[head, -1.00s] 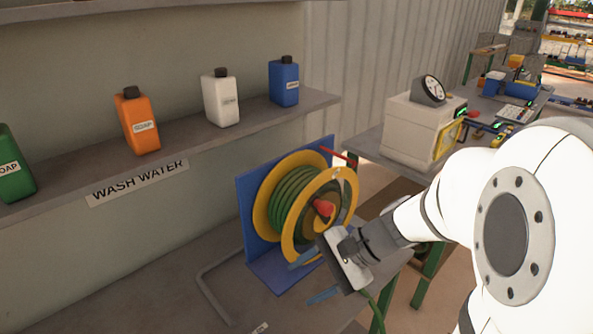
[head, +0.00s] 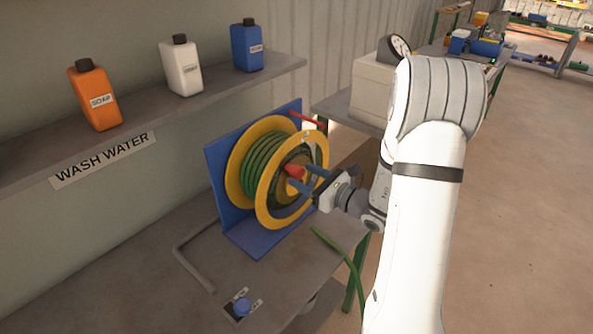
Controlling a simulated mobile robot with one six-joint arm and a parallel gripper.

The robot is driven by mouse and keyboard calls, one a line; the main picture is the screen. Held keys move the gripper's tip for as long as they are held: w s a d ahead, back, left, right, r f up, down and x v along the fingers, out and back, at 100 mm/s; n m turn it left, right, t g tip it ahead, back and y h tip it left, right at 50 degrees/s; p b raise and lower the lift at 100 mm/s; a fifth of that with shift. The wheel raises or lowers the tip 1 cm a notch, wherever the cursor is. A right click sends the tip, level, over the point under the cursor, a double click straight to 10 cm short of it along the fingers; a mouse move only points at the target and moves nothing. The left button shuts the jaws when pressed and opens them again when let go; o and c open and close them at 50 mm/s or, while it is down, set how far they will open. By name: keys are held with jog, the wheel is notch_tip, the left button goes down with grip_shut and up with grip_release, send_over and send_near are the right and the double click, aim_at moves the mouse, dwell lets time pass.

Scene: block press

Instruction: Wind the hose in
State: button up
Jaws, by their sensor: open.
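The hose reel (head: 236,182) has yellow rims and stands on a blue bracket (head: 217,181) on the grey bench. Green hose (head: 262,164) is wound on its drum. A loose length of green hose (head: 338,252) hangs over the bench's front edge. A red knob (head: 295,171) shows at the front of the reel, and a red bar (head: 306,121) sticks out at its upper right. My gripper (head: 308,186) is open in front of the reel, with its fingers pointing at the reel face near the red knob. I cannot tell whether a finger touches it.
A blue knob on a small plate (head: 242,307) and a bent grey pipe (head: 192,268) are on the bench. Orange (head: 95,97), white (head: 181,67) and blue (head: 247,47) bottles stand on the shelf above. A white box with a gauge (head: 372,88) stands behind my arm.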

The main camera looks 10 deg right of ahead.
jog(key=shift+x, duration=1.3)
jog(key=shift+s, duration=0.1)
grip_shut()
jog(key=shift+a, duration=0.15)
jog(key=shift+r, duration=0.1)
